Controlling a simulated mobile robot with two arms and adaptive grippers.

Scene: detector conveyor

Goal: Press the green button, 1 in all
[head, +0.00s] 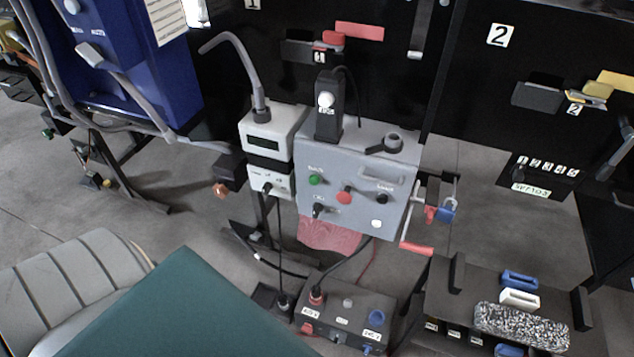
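The green button (315,180) is a small round button on the front of a grey control box (350,160). It sits on the left part of that panel, left of a red button (344,197). Nothing covers it. A black knob sits just below it on the panel. Neither of my grippers is in the head view.
A white meter box (270,135) with a bent grey microphone-like stalk stands left of the control box. A dark switch box (350,318) lies below. A teal flat surface (185,310) and a grey chair (75,290) occupy the lower left. Black numbered panels stand behind.

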